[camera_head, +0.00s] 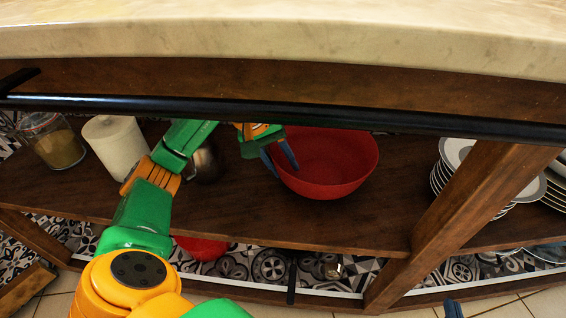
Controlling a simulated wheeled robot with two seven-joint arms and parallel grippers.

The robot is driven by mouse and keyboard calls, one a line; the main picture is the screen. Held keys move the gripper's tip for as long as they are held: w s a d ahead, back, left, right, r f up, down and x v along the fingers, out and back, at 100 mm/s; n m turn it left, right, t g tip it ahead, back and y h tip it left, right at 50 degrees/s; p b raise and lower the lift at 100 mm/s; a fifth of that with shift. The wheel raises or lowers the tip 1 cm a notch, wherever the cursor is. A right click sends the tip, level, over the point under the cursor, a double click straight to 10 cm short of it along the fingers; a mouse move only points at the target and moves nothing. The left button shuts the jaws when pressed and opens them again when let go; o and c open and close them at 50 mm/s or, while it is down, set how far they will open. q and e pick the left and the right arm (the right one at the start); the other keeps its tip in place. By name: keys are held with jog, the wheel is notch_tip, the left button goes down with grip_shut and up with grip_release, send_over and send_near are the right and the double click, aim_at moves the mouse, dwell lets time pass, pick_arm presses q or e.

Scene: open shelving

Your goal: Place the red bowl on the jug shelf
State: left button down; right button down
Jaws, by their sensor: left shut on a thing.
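The red bowl (322,165) is upright over the right part of the upper wooden shelf (330,222). I cannot tell whether its base touches the board. My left gripper (280,158) is shut on the bowl's left rim, with its blue fingers at the wall. A dark metal vessel, perhaps the jug (205,164), stands on the same shelf to the left, partly hidden by my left arm. A blue tip at the bottom edge appears to be my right gripper (453,308); the rest is out of frame.
A glass jar (54,141) and a white cylinder (116,145) stand at the shelf's left. Stacked plates (447,180) are behind a wooden post (440,215) at right. A black rail (330,112) runs under the countertop (300,40). Another red object (201,248) lies below.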

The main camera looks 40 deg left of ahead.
aim_at(273, 148)
jog(key=shift+r, duration=0.1)
pick_arm(q)
jog(key=c, duration=0.5)
grip_release()
pick_arm(e)
jog(key=shift+w+a+r, duration=0.1)
jog(key=shift+w+r, duration=0.05)
jog(key=shift+r, duration=0.05)
pick_arm(q)
jog(key=p+v, duration=0.1)
jog(key=v, duration=0.2)
jog(key=shift+w, duration=0.1)
jog(key=p+v, duration=0.1)
jog(key=v, duration=0.1)
jog(key=shift+r, duration=0.25)
jog(key=shift+p+v, duration=0.55)
jog(key=shift+v, duration=0.3)
jog(key=shift+a+r, duration=0.15)
jog(key=shift+r, duration=0.1)
pick_arm(e)
jog(key=s+d+f+g+h, duration=0.2)
jog(key=s+d+f+g, duration=0.2)
jog(key=s+f+g, duration=0.5)
jog(key=s+f, duration=0.2)
jog(key=s, duration=0.2)
jog(key=shift+f+m+g, duration=0.3)
jog(key=shift+f, duration=0.1)
